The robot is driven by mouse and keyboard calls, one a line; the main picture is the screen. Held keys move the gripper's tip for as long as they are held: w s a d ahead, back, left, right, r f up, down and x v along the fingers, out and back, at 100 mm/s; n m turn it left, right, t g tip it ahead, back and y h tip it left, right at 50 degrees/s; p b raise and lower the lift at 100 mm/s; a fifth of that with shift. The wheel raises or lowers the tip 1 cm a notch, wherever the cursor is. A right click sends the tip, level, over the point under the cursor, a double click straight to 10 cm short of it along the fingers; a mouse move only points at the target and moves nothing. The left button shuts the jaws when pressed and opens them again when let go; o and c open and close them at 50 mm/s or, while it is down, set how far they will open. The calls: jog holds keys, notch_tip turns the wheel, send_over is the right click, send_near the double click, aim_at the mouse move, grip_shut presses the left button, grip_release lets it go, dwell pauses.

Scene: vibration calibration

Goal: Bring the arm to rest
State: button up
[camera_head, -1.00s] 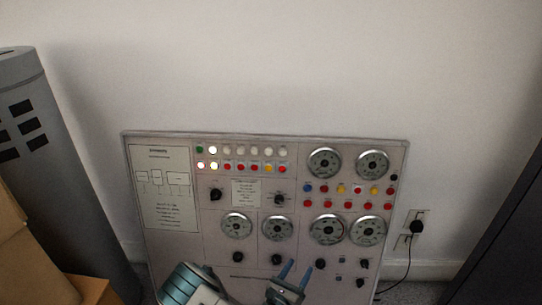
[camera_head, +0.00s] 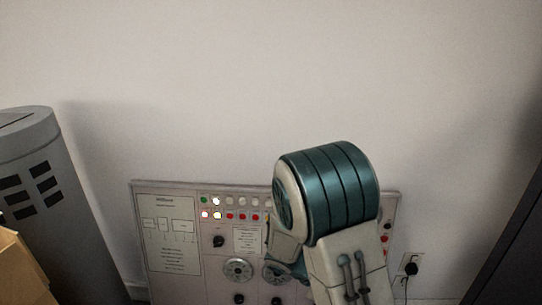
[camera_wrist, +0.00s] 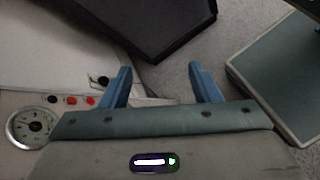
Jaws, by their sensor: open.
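My gripper (camera_wrist: 160,86) shows in the wrist view with its two blue fingers spread apart and nothing between them. Grey carpet and the edge of a panel lie beyond the fingers. In the head view my arm is raised and bent in front of the control panel (camera_head: 182,262), and its teal joint covers the panel's right part. The gripper itself is hidden in the head view. The panel's corner, with a gauge and red buttons, also shows at the left of the wrist view (camera_wrist: 72,100).
A grey cylinder (camera_head: 50,190) and a cardboard box (camera_head: 20,268) stand at the left. A dark cabinet (camera_head: 510,255) is at the right edge. A wall outlet with a plug (camera_head: 410,267) is near the panel. A dark flat object (camera_wrist: 150,25) lies beyond the fingers.

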jog(key=s+a+r+m+t+y+p, duration=0.1)
jog(key=s+r+m+y+p, duration=0.2)
jog(key=r, duration=0.5)
jog(key=s+a+r+m+t+y+p, duration=0.2)
jog(key=s+r+m+y+p, duration=0.1)
jog(key=r, duration=0.6)
jog(key=s+a+r+m+t+y+p, duration=0.1)
jog(key=s+r+m+y+p, duration=0.3)
jog(key=r, duration=0.4)
jog(key=shift+s+a+r+t+y, duration=0.15)
jog(key=shift+s+a+t+y, duration=0.05)
jog(key=shift+t+y, duration=0.2)
dwell(1.6)
